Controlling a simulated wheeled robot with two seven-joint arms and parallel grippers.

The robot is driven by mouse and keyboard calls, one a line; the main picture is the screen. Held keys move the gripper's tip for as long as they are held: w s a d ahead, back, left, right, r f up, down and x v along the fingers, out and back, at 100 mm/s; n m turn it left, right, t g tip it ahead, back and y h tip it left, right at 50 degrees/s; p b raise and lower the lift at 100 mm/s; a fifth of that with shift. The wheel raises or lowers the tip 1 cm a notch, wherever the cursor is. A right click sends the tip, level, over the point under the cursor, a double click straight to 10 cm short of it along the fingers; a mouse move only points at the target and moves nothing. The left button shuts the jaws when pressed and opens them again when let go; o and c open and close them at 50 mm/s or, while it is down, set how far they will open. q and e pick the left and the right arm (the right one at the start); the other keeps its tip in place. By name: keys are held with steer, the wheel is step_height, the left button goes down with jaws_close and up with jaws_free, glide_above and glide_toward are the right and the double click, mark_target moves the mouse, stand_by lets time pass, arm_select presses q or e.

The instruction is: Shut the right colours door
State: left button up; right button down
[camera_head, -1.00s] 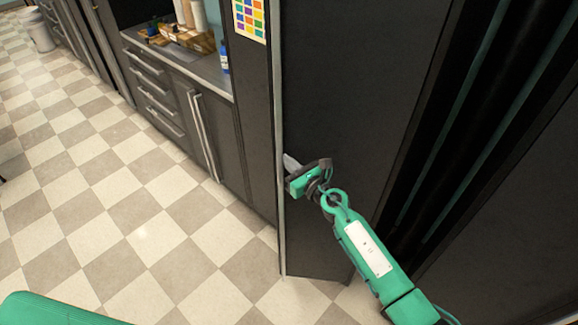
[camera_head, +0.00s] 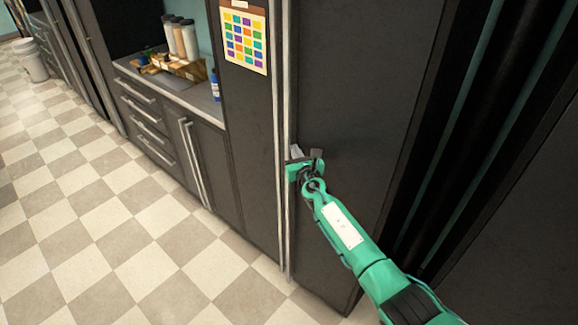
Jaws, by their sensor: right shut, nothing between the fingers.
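The right colours door (camera_head: 355,90) is the tall dark panel to the right of the panel that bears a colour chart (camera_head: 244,40). Its left edge stands close beside the chart panel (camera_head: 250,140), with a thin light strip between them. Its lower edge runs almost in line with the chart panel's, so it looks shut or nearly shut; I cannot tell if a small gap is left. My right gripper (camera_head: 303,154) is shut and empty, at the door's front near its left edge, and appears to touch it. My left gripper is out of view.
A low counter (camera_head: 200,92) with drawers, jars (camera_head: 189,42) and a blue bottle (camera_head: 215,86) stands left of the chart panel. A pale bin (camera_head: 33,62) is at the far left. The checkered floor (camera_head: 110,235) in front is clear.

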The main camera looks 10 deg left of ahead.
steer(key=w+h, duration=0.1)
steer(key=w+d+m+h+b, duration=0.1)
steer(key=shift+w+r+t, duration=0.1)
steer(key=shift+w+t, duration=0.2)
steer(key=shift+t, duration=0.1)
steer(key=shift+d+r, duration=0.1)
stand_by(0.3)
